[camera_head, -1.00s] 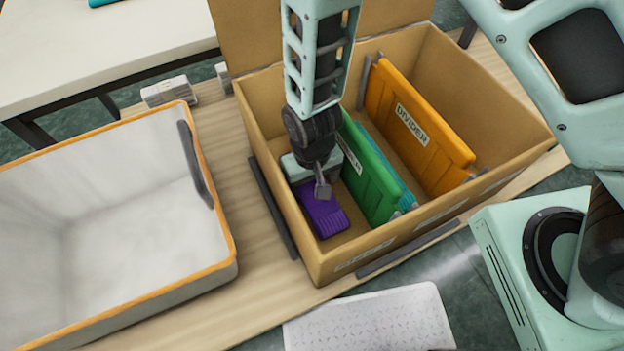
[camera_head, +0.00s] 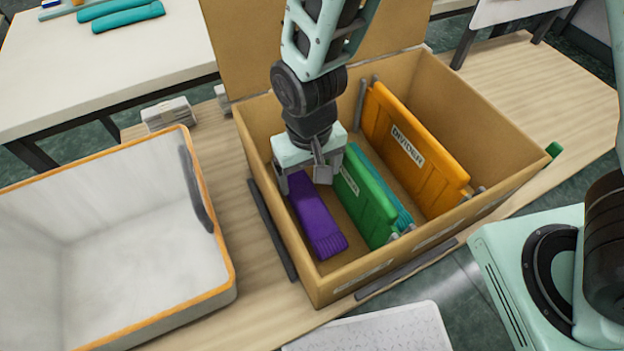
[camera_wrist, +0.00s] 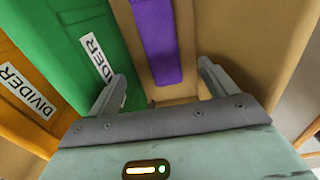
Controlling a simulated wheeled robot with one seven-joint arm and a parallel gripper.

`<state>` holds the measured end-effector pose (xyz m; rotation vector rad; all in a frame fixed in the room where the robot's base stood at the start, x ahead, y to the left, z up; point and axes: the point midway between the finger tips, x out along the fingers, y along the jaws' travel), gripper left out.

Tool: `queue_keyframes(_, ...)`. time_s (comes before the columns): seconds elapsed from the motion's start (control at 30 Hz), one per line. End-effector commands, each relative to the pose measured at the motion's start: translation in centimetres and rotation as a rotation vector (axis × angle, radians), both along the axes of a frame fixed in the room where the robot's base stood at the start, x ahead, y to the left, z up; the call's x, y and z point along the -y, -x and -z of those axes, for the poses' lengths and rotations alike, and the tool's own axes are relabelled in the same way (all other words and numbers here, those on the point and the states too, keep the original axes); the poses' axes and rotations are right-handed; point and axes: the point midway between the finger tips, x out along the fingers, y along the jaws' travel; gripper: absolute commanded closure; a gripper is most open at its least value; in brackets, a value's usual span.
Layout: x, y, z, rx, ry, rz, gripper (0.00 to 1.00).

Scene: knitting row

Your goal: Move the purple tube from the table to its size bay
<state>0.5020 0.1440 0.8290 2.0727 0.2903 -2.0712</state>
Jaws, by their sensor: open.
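The purple tube (camera_head: 316,217) lies lengthwise on the floor of the cardboard box (camera_head: 285,244), in the bay between the box's left wall and the green divider (camera_head: 366,201). In the wrist view the purple tube (camera_wrist: 158,40) runs away from my gripper, between the green panel and the cardboard wall. My gripper (camera_head: 306,184) is open, above the tube's far end. In the wrist view the fingers of my gripper (camera_wrist: 160,85) stand apart with nothing held between them.
An orange divider (camera_head: 415,150) stands further right in the box, with teal tubes (camera_head: 395,190) beside the green one. An empty white bin with an orange rim (camera_head: 228,270) stands at left. More teal tubes (camera_head: 128,17) lie on the white table (camera_head: 120,65) behind.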

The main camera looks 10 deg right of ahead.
Motion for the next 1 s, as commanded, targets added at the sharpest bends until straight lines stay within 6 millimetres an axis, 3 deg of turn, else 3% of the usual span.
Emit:
queue_keyframes(0.27, 0.1, 0.5, -1.4, -0.009, -0.015, -0.011, 0.16)
queue_keyframes(0.47, 1.0, 3.0, -6.5, -0.044, -0.080, -0.087, 0.16)
queue_keyframes(0.6, 3.0, 5.9, -11.2, -0.044, -0.114, -0.191, 0.16)
queue_keyframes(0.7, 4.8, 8.0, -13.7, -0.028, -0.109, -0.267, 0.16)
queue_keyframes(0.83, 6.8, 10.0, -15.5, -0.005, -0.081, -0.340, 0.16)
queue_keyframes(1.0, 8.1, 11.2, -16.2, 0.010, -0.052, -0.382, 0.16)
